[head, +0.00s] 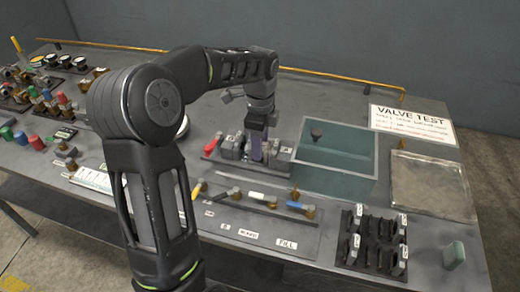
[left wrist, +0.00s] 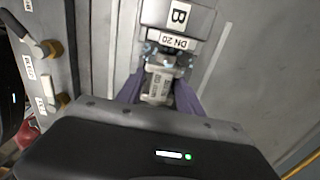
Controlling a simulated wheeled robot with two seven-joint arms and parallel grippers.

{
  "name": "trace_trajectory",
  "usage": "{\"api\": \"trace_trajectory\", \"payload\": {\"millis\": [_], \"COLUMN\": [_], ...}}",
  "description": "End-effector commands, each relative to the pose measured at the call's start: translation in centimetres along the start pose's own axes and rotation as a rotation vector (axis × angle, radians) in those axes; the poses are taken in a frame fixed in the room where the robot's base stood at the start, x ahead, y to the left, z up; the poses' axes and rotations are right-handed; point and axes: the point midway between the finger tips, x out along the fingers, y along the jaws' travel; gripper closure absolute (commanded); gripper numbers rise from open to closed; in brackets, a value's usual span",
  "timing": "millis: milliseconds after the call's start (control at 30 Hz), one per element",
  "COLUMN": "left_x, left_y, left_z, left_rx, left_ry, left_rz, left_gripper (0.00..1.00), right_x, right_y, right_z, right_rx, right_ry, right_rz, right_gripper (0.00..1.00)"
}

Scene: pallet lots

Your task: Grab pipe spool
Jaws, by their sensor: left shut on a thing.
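My left gripper (head: 257,152) points down at the grey fixture (head: 232,147) near the middle of the table. In the left wrist view, the purple fingers of my left gripper (left wrist: 160,95) are shut on a small grey metal piece with faint lettering, the pipe spool (left wrist: 157,84). The spool lies right beside a grey block labelled B and DN 20 (left wrist: 178,22); I cannot tell whether it is free of it. In the head view the fingers and fixture mostly hide the spool. My right gripper is not in view.
A clear teal-tinted bin (head: 345,185) stands to the right of the gripper, with a shallow metal tray (head: 432,187) beyond it. In front are a board with coloured-handled valves (head: 262,222) and a black rack (head: 372,245).

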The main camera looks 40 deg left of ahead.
Motion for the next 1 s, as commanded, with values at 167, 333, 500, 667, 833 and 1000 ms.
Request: {"api": "trace_trajectory", "payload": {"millis": [167,333,500,667,833,1000], "left_x": [0.0,-0.1,-0.1,-0.5,-1.9,-4.3], "left_y": [0.0,0.0,0.0,-0.1,-0.1,-0.1], "left_z": [0.0,0.0,0.0,0.3,0.4,0.3], "left_rx": [0.000,0.000,0.000,0.000,0.000,0.001], "left_ry": [0.000,0.000,0.000,0.000,0.000,0.001], "left_rz": [0.000,-0.001,-0.002,-0.002,-0.004,-0.005], "left_gripper": [1.00,1.00,1.00,1.00,1.00,1.00], "right_x": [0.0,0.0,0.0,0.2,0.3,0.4], "right_y": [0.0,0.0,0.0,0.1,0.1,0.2], "right_z": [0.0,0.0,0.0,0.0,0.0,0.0], "right_rx": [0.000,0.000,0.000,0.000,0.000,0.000], "right_ry": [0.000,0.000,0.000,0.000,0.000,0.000], "right_rz": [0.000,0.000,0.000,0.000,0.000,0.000], "right_gripper": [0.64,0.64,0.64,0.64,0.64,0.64]}}
